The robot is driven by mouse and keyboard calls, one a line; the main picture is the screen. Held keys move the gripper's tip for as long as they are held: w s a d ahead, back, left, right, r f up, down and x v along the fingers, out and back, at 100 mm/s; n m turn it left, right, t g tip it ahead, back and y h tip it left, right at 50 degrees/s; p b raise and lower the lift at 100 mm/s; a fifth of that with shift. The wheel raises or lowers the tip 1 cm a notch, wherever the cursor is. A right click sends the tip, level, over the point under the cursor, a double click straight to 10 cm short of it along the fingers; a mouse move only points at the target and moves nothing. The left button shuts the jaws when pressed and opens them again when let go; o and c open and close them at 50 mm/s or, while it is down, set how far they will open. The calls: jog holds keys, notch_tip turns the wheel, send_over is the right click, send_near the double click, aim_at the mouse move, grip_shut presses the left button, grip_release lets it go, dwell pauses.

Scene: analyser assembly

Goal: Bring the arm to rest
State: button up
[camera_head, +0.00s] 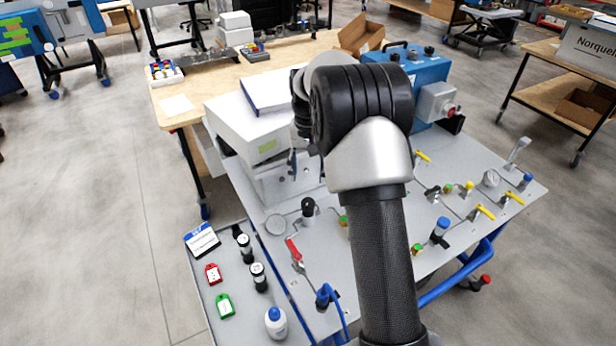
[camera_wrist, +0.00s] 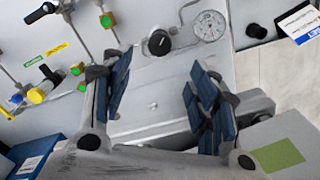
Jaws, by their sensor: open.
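My gripper (camera_wrist: 158,85) is open, with nothing between its blue-padded fingers in the wrist view. It hangs over the sloping grey analyser panel (camera_head: 365,262), near a round pressure gauge (camera_wrist: 208,26) and a black knob (camera_wrist: 159,42). A white box with a green label (camera_wrist: 279,155) lies close to the right finger. In the head view my arm stands up through the middle and hides the gripper and part of the panel. Contact between the fingers and the panel cannot be told.
A side tray (camera_head: 202,270) at the lower left holds a white bottle (camera_head: 276,322), dark vials, a red tag (camera_head: 213,273), a green tag (camera_head: 225,305) and a card (camera_head: 202,240). A blue unit (camera_head: 425,68) stands behind my arm. Yellow-handled valves (camera_head: 484,211) rise at right.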

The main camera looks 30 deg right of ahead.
dwell(0.4)
jog(key=s+a+r+n+t, duration=0.1)
jog(key=s+a+r+n, duration=0.1)
jog(key=s+a+r, duration=0.45)
jog(key=s+a+r+n+t, duration=0.1)
jog(key=s+a+r, duration=0.3)
jog(key=s+r, duration=0.5)
jog(key=s+a+n+t, duration=0.1)
jog(key=s+a, duration=0.1)
jog(key=s, duration=0.7)
jog(key=s+a+f+n+t, duration=0.1)
jog(key=s+a+n, duration=0.1)
jog(key=s, duration=0.7)
jog(key=shift+s+a+t, duration=0.15)
jog(key=shift+a+t, duration=0.15)
jog(key=shift+a, duration=0.55)
